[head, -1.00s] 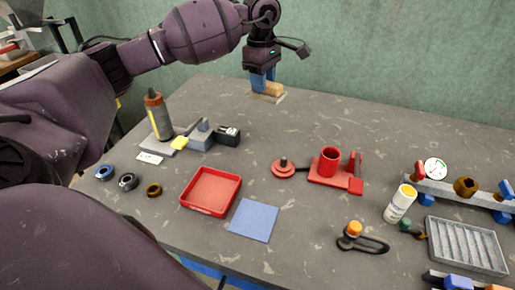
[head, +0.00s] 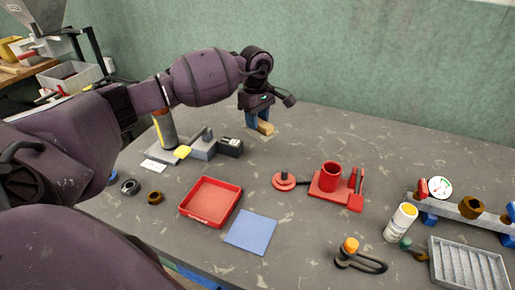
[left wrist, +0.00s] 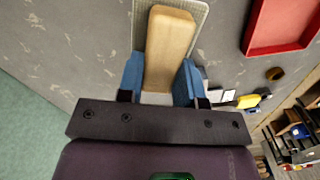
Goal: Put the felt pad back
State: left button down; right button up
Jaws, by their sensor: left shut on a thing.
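The felt pad appears to be a pale grey flat base with a tan wooden block on top (head: 265,128). My left gripper (head: 257,119) is shut on the tan block. In the left wrist view, the block (left wrist: 170,45) lies between the two blue fingers (left wrist: 160,85), and the pale base shows around it. My right gripper is out of view.
A red tray (head: 211,223), a flat blue square (head: 250,233) and a red fixture (head: 327,195) are nearer. The back middle of the table is clear.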

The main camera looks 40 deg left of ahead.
pick_arm(q)
notch_tip(320, 180, down, 11)
jog(key=shift+r, duration=0.2)
dwell(0.3)
jog(key=shift+f+b, duration=0.2)
jog(key=shift+b, duration=0.1)
jog(key=c, duration=0.8)
grip_release()
jog(key=shift+r, duration=0.15)
jog(key=shift+r, duration=0.3)
notch_tip(320, 180, up, 12)
jog(key=shift+w+a+f, duration=0.1)
jog(key=shift+a+f, duration=0.05)
jog(key=shift+f, duration=0.1)
